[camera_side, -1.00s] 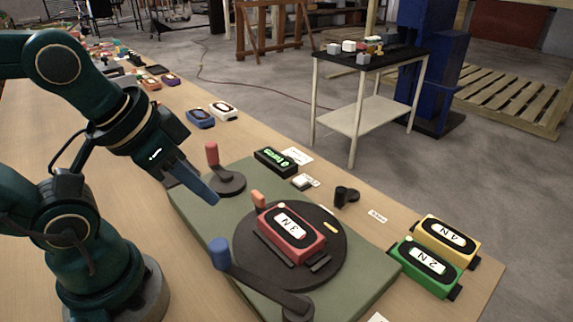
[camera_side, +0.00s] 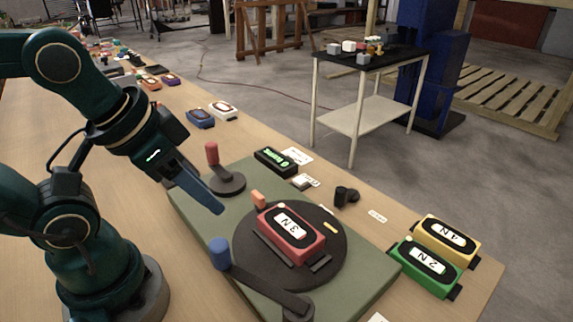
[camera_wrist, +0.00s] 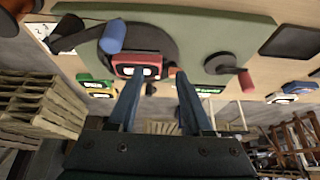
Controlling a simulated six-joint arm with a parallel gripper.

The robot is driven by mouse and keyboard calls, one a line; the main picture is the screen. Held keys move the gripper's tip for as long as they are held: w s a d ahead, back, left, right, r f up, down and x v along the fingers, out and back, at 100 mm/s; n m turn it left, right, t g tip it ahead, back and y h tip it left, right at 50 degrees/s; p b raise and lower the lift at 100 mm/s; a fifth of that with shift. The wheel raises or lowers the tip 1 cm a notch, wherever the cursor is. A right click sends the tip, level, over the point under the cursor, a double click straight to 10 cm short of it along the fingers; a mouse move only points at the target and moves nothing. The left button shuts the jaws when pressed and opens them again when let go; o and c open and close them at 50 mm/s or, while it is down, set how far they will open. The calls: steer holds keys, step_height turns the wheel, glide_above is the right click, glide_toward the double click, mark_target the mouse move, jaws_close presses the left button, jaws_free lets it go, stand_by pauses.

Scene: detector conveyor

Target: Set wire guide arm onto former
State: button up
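A dark flat arm with a blue knob (camera_side: 219,253), which I take to be the wire guide arm, lies across the front of the green base in the side view. Its knob also shows in the wrist view (camera_wrist: 112,36). A dark round disc (camera_side: 245,232) sits on the base, bearing a red block marked 3 N (camera_side: 292,236). An orange peg (camera_side: 258,199) stands at the disc's rim. I cannot tell which part is the former. My gripper (camera_side: 216,208) is above the base, left of the disc. Its fingers are apart and empty in the wrist view (camera_wrist: 157,82).
A red-handled crank (camera_side: 212,155) stands on the base's far left corner. Yellow (camera_side: 445,238) and green (camera_side: 425,266) blocks stand right of the base. A black box with a green display (camera_side: 275,161) and a dark small part (camera_side: 346,196) lie behind it.

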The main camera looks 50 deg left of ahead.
mark_target(220, 244)
steer(key=d+m+g, duration=0.1)
steer(key=m, duration=0.1)
steer(key=d+m+g, duration=0.2)
steer(key=m, duration=0.1)
steer(key=s+d+r+m+g, duration=0.1)
steer(key=d+m, duration=0.1)
steer(key=m, duration=0.1)
steer(key=shift+d+r+g, duration=0.1)
steer(key=shift+d+g, duration=0.05)
steer(key=shift+g, duration=0.25)
steer(key=shift+d+m, duration=0.35)
steer(key=shift+m, duration=0.05)
steer(key=shift+s+d+f+g, duration=0.2)
steer(key=shift+f+g, duration=0.1)
steer(key=shift+f, duration=0.35)
steer(key=shift+w+f, duration=0.1)
steer(key=shift+f, duration=2.15)
steer(key=shift+c, duration=0.3)
jaws_close()
